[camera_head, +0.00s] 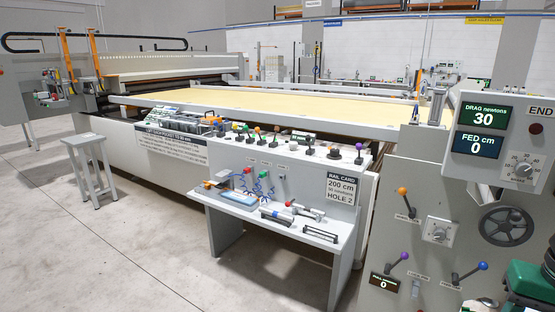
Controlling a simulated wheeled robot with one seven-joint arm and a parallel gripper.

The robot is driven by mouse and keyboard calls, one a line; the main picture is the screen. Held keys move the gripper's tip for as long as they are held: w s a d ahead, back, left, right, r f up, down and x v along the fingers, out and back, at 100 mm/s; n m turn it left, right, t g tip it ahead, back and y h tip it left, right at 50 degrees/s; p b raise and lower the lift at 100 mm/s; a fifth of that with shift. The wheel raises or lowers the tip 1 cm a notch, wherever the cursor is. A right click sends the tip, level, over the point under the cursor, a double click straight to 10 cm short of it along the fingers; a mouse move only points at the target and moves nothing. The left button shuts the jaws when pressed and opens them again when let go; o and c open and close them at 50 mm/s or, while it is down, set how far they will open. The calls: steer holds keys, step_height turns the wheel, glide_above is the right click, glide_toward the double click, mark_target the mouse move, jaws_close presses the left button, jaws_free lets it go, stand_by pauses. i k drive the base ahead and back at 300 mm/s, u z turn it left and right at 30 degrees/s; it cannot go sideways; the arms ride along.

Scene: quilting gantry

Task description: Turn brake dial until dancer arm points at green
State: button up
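A grey panel (412,170) stands at the right. On its upper right box, a round dial (523,170) with a numbered scale sits below a red button (535,128). A second dial (438,232) on a pale plate is lower on the panel. I cannot tell for certain which is the brake dial. A display (482,116) reads DRAG newtons 30; another (478,145) reads FED 0. I cannot make out the dancer arm or its green mark.
A dark handwheel (506,226) and levers with orange (403,191), purple (404,255) and blue (483,266) knobs are on the panel. A rail card (342,190) reads 200 cm, 50 newtons, HOLE 2. A stool (84,141) stands left; the floor (90,240) is open.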

mark_target(523, 169)
steer(key=z, duration=1.45)
